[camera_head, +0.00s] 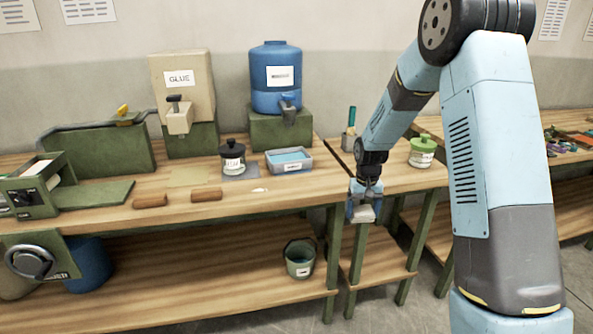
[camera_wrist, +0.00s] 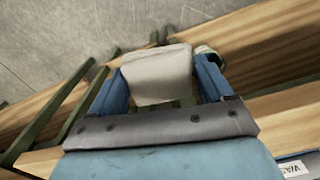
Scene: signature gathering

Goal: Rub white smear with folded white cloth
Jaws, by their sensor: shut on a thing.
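My gripper (camera_head: 364,205) is in front of the workbench edge, near the gap between the two benches. It is shut on the folded white cloth (camera_wrist: 157,75), which sits between the two blue fingers in the wrist view. The cloth also shows as a small pale block below my gripper in the head view (camera_head: 364,214). A small white smear (camera_head: 260,190) lies on the wooden bench top (camera_head: 225,205) near its front edge, to the left of my gripper. My gripper and the cloth are apart from it.
A blue tray of liquid (camera_head: 289,161) and a black-lidded jar (camera_head: 232,157) stand behind the smear. Two brown blocks (camera_head: 150,201) lie left of it. A green-lidded jar (camera_head: 422,152) stands on the right bench. A bucket (camera_head: 299,258) is on the lower shelf.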

